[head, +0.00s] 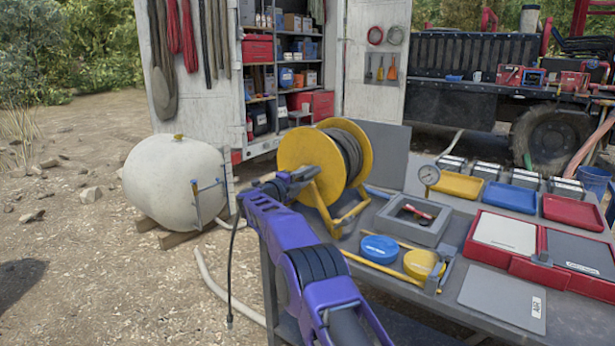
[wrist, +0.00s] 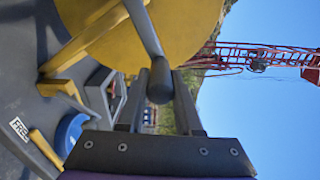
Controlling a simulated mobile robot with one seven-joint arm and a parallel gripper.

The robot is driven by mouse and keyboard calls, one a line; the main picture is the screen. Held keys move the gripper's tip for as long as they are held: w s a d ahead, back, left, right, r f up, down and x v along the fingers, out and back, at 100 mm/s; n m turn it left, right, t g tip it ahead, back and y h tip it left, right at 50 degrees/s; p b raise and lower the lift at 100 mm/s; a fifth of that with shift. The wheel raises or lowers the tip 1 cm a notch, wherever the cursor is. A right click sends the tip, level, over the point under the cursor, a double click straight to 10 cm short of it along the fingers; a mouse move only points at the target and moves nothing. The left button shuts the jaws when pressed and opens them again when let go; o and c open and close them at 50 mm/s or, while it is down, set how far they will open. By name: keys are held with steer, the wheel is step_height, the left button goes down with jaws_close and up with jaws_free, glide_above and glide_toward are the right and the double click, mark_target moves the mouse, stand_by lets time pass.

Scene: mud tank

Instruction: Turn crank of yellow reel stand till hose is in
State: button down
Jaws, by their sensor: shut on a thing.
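The yellow reel stand (head: 318,200) stands at the back left of the grey table, with a large yellow disc (head: 308,163) facing my arm. Dark hose (head: 350,155) is wound on its drum. In the wrist view the yellow disc (wrist: 185,30) fills the top, and the grey crank arm (wrist: 143,27) runs down to a dark crank handle (wrist: 160,82). My gripper (wrist: 158,105) is shut on this handle, one finger on each side. In the head view my gripper (head: 300,176) is in front of the disc and hides the handle.
A thin dark line (head: 232,270) hangs beside my arm; I cannot tell whether it is reel hose. A pale hose (head: 222,290) lies on the ground. A grey frame (head: 430,232), blue lid (head: 380,249), yellow lid (head: 420,264) and red case (head: 478,252) crowd the table.

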steer(key=c, duration=0.7)
jaws_free()
steer(key=shift+w+a+f, duration=0.1)
steer(key=shift+a+f, duration=0.15)
steer(key=shift+a, duration=0.05)
steer(key=shift+o, duration=0.5)
steer(key=shift+d+r, duration=0.1)
steer(key=shift+d, duration=0.05)
steer(key=shift+r, duration=0.1)
steer(key=v, duration=1.7)
steer(key=shift+s, duration=0.2)
